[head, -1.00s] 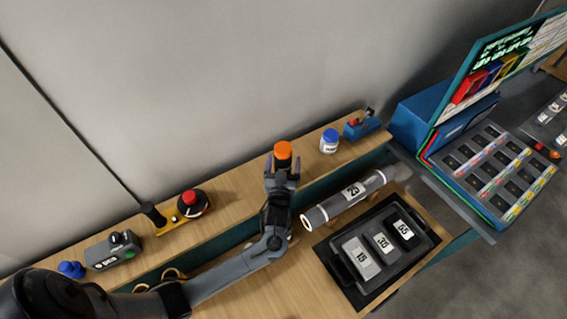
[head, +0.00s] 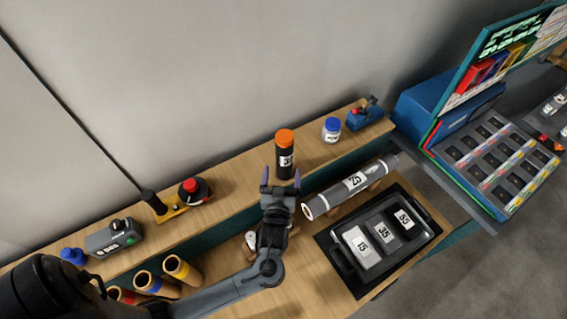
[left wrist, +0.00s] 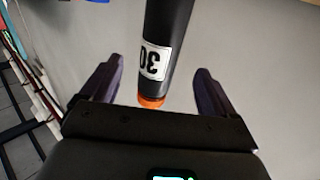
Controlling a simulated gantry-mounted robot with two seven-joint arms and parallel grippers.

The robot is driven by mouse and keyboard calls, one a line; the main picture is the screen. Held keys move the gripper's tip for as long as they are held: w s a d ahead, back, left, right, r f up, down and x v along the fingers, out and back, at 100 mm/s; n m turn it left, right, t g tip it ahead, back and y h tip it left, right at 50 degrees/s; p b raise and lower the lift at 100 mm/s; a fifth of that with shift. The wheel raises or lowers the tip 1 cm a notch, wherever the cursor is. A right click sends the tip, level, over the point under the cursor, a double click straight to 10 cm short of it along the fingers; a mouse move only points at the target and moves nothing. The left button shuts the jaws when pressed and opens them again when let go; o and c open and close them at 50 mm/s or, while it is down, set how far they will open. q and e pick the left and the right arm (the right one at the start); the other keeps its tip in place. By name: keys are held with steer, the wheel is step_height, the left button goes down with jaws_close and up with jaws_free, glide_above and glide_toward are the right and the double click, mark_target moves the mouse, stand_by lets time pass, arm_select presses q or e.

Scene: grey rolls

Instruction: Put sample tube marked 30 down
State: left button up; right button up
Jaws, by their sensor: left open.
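The sample tube marked 30 (head: 286,158) is a dark cylinder with an orange cap and a white label. It stands upright on the wooden shelf in the head view. My left gripper (head: 280,178) is open just in front of the tube, its two purple fingers apart and not closed on it. In the left wrist view the tube (left wrist: 166,45) appears upside down, its orange end between and beyond the open fingers (left wrist: 158,85). My right gripper is not in view.
A blue-capped jar (head: 331,130) and a blue device (head: 363,116) stand to the tube's right. A grey roll marked 25 (head: 350,186) lies below, beside a black tray (head: 341,262) with numbered blocks. A red-topped item (head: 194,191) stands left on the shelf (head: 235,172).

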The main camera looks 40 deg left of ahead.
arm_select(q)
steer(key=s+d+f+m+g+h, duration=0.5)
steer(key=s+d+h, duration=0.3)
steer(key=s+h, duration=0.15)
steer(key=s+m+g+h, duration=0.1)
steer(key=s+m+g, duration=0.3)
steer(key=s, duration=0.8)
steer(key=shift+s+d+r+g, duration=0.25)
steer(key=shift+s+d+g, duration=0.15)
steer(key=shift+g, duration=0.7)
steer(key=shift+w, duration=0.1)
